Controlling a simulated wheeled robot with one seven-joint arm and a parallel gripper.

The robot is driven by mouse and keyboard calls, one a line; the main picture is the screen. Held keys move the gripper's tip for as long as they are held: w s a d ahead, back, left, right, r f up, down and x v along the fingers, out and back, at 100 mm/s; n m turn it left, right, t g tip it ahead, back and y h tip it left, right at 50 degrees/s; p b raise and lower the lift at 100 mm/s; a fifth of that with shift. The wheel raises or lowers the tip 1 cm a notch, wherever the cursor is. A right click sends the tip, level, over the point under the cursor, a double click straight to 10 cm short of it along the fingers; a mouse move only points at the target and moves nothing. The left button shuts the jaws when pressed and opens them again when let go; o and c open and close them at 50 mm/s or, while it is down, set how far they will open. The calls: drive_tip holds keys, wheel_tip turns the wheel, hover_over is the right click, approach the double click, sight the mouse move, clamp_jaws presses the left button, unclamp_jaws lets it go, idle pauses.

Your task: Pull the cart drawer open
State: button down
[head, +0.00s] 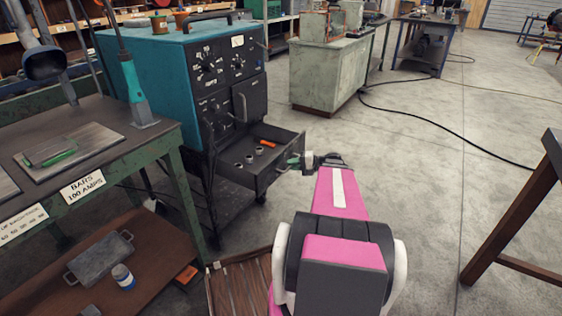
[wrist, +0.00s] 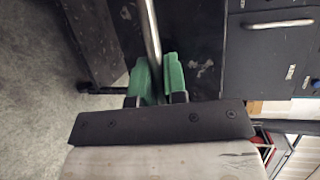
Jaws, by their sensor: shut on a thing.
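The cart drawer (head: 266,176) stands pulled out from the lower part of the teal and black cart (head: 150,80) in the head view. Several small grey metal parts and an orange piece (head: 267,143) lie inside it. My gripper (head: 294,161) is at the drawer's front face. In the wrist view its green fingers (wrist: 158,80) are on either side of a bare metal bar handle (wrist: 150,30), shut on it. The dark drawer front (wrist: 190,40) shows behind the handle. In the head view the handle is mostly hidden by my gripper.
A green workbench (head: 165,150) with a lower shelf stands at the left, close to the cart. A wooden crate (head: 240,285) is on the floor near my arm. A brown table leg (head: 510,215) is at the right. The concrete floor between is open, with a black cable (head: 430,127) across it.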

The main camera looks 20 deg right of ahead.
drive_tip(key=shift+s+d, duration=0.85)
drive_tip(key=shift+s, duration=0.15)
drive_tip(key=c, duration=1.2)
unclamp_jaws()
drive_tip(key=v, duration=1)
drive_tip(key=shift+s+d+r, duration=0.1)
drive_tip(key=shift+s+d, duration=0.1)
drive_tip(key=shift+d, duration=0.15)
